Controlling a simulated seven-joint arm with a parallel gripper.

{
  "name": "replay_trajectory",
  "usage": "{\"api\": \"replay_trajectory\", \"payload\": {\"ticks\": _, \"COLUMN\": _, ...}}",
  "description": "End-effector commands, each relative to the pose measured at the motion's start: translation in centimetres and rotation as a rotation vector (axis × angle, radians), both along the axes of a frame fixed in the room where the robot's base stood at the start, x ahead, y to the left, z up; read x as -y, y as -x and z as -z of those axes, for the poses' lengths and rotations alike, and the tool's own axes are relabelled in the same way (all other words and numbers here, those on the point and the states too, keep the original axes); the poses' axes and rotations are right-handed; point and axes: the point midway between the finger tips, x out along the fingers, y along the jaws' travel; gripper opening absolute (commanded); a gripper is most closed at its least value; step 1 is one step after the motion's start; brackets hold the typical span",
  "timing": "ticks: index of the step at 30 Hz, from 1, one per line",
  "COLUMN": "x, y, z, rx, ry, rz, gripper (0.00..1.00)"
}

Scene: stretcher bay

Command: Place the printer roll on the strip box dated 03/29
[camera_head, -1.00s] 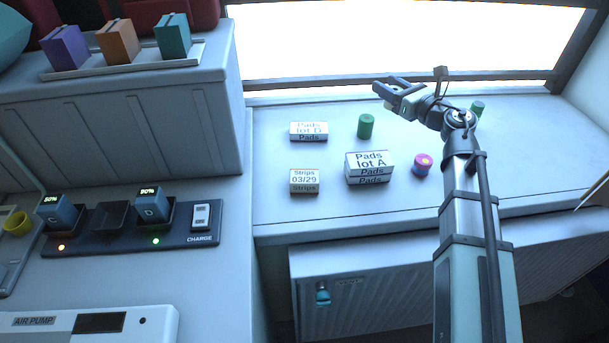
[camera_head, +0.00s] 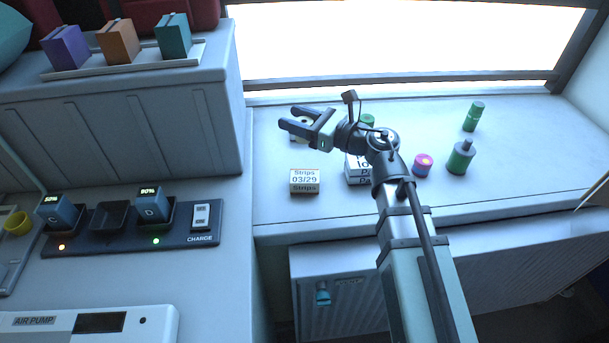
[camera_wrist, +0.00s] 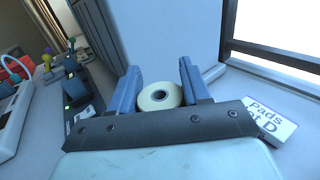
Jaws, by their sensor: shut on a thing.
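The strip box dated 03/29 (camera_head: 304,187) sits on the counter near its front left, with its top bare. My gripper (camera_head: 289,118) is shut on the printer roll (camera_head: 305,121), a cream ring with a dark core. The roll also shows between the blue fingers in the wrist view (camera_wrist: 152,101). My gripper is raised over the counter, farther back than the strip box and slightly left of it. In the head view the fingers hide most of the roll and cover much of the Pads lot D box, whose label shows in the wrist view (camera_wrist: 268,112).
The Pads lot A box (camera_head: 356,171) stands right of the strip box, partly behind my arm. A green cylinder (camera_head: 368,120), a pink and purple roll (camera_head: 423,161), a green bottle (camera_head: 460,160) and another green cylinder (camera_head: 473,117) stand farther right.

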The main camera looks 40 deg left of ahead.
Motion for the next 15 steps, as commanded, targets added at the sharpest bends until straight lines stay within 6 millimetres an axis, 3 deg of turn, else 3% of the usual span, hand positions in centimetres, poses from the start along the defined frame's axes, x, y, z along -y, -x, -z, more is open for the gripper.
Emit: {"api": "replay_trajectory", "payload": {"ticks": 15, "x": 0.0, "y": -0.1, "z": 5.2, "rx": -0.002, "ry": 0.001, "rz": 0.002, "gripper": 0.17}}
